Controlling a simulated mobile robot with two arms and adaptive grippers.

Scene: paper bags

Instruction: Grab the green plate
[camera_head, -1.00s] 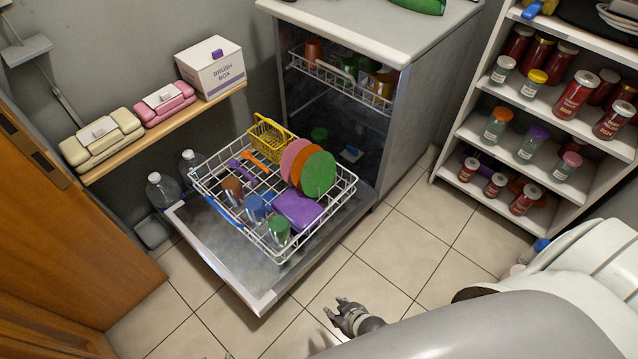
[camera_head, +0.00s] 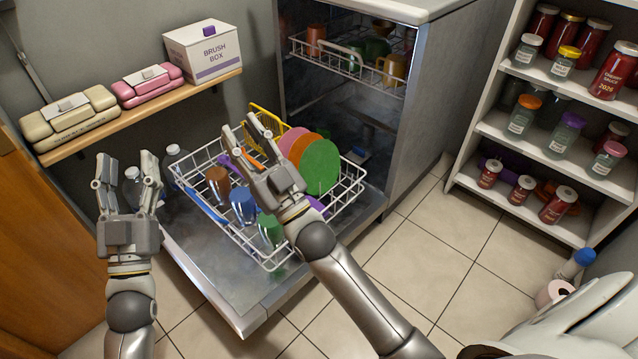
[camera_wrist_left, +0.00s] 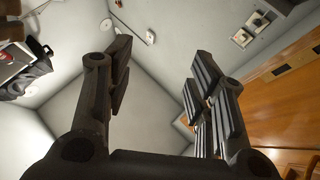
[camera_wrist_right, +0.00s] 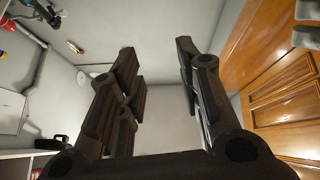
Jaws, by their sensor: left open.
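The green plate (camera_head: 321,168) stands on edge in the lower rack (camera_head: 350,197) of the open dishwasher, in front of an orange plate (camera_head: 301,152) and a pink plate (camera_head: 288,140). My right gripper (camera_head: 247,132) is open and empty, in front of the rack in the head view, to the left of the green plate and apart from it. It hides part of the rack. My left gripper (camera_head: 128,168) is open and empty, further left, beside the dishwasher door. The wrist views show both pairs of fingers apart, with only walls and furniture between them.
Blue (camera_head: 243,204), brown (camera_head: 217,185) and green (camera_head: 270,231) cups and a yellow basket (camera_head: 262,117) share the rack. The open dishwasher door (camera_head: 225,295) lies below. A wall shelf (camera_head: 140,118) is at left, a jar shelf (camera_head: 540,165) at right. Floor between is clear.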

